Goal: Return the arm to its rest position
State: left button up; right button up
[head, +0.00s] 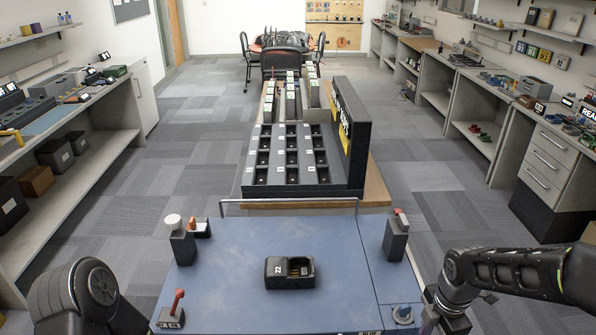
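My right arm comes in from the right edge, and its dark wrist and gripper (438,318) hang beside the right edge of a blue-topped surface (235,265). The fingers are cut off by the bottom edge, so I cannot tell whether they are open. Only a rounded dark link of my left arm shows at the bottom left; its gripper is out of view. A black holder marked 22 (290,272) sits on the middle of the blue top, apart from both arms.
A red-handled lever (172,308), a white-knobbed post (180,240), a right post (397,237) and a round fixture (402,313) edge the blue top. Beyond stands a black slotted rack (290,157).

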jog(key=w+a+f+m+t+y, duration=0.35)
jog(key=a+f+m, duration=0.55)
jog(key=a+m, duration=0.45)
pick_arm(q)
jog(key=shift+w+d+f+b, duration=0.1)
jog(key=shift+w+f+b, duration=0.1)
jog(key=shift+f+b, duration=0.9)
pick_arm(e)
jog(key=s+a+f+m+g, duration=0.1)
jog(key=s+a+f+m, duration=0.3)
jog(key=s+f, duration=0.3)
jog(key=s+a+f+m+g, duration=0.2)
jog(key=s+a+f+m, duration=0.2)
jog(key=s+a+f, duration=0.3)
jog(key=s+f, duration=0.1)
jog(key=s, duration=0.4)
jog(key=shift+s+f, duration=0.15)
